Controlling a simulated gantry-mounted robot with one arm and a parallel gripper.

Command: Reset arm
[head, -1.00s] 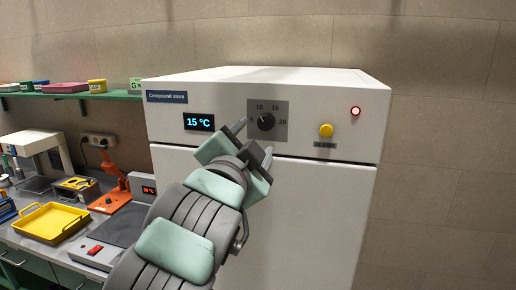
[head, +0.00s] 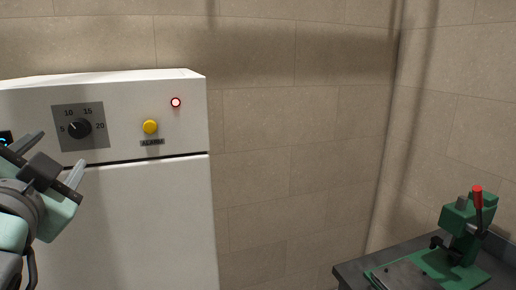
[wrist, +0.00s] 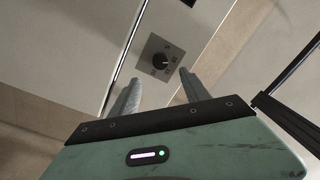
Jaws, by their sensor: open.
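My gripper (head: 52,160) is open at the left edge of the head view, in front of the white cabinet (head: 130,220). Its jaws are apart with nothing between them. The cabinet's black dial (head: 80,128) sits on a grey plate marked 5, 10, 15 and 20, up and right of the gripper. The dial also shows in the wrist view (wrist: 160,61), beyond the two fingers (wrist: 157,88), and they look clear of it. The temperature display is almost wholly cut off at the left edge of the head view.
A yellow alarm button (head: 150,127) and a lit red lamp (head: 176,102) are on the cabinet front. A green press with a red-tipped lever (head: 462,230) stands on a dark bench (head: 352,275) at the lower right. Bare wall and open space lie between cabinet and bench.

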